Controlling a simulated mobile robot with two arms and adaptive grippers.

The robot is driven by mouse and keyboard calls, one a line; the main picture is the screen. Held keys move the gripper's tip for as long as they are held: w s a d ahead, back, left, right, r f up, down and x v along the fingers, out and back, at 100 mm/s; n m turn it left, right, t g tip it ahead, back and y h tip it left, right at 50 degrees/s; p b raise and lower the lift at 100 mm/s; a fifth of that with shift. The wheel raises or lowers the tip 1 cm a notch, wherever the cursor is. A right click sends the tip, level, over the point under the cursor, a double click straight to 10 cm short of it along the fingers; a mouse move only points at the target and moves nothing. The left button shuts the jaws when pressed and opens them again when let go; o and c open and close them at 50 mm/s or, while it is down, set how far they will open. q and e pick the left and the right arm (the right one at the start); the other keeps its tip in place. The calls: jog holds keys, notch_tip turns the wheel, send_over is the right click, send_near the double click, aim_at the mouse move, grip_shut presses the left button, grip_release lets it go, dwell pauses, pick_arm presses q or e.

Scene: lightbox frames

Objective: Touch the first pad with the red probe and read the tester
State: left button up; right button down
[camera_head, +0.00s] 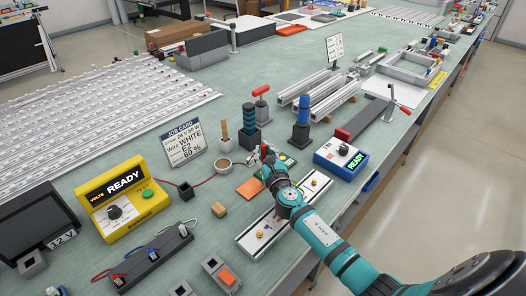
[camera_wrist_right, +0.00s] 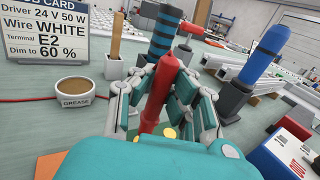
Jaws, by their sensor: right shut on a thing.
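My right gripper (camera_head: 264,156) is shut on the red probe (camera_wrist_right: 156,98). In the right wrist view, the probe stands slightly tilted between the fingers (camera_wrist_right: 160,95). Its lower end is over or at a dark green board with round yellow-green pads (camera_wrist_right: 170,132); the tip is hidden, so I cannot tell whether it touches. In the head view, the board (camera_head: 288,160) shows partly behind the gripper. The yellow tester (camera_head: 120,200) stands at the left, its display reading VOLTS READY. A red lead (camera_head: 203,181) runs from beside the tester toward the gripper. My left gripper is not in view.
A grease cup (camera_head: 224,163), a job card (camera_head: 187,140) and a striped blue-black holder (camera_head: 249,125) stand left of or behind my gripper. A blue READY box (camera_head: 341,157) is at right. An orange pad (camera_head: 249,188) is close by.

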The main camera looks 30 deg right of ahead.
aim_at(263, 144)
jog(key=shift+f+b, duration=0.35)
jog(key=shift+f, duration=0.15)
dwell(1.0)
notch_tip(263, 144, up, 6)
jog(key=p, duration=0.6)
jog(key=shift+r, duration=0.15)
dwell(1.7)
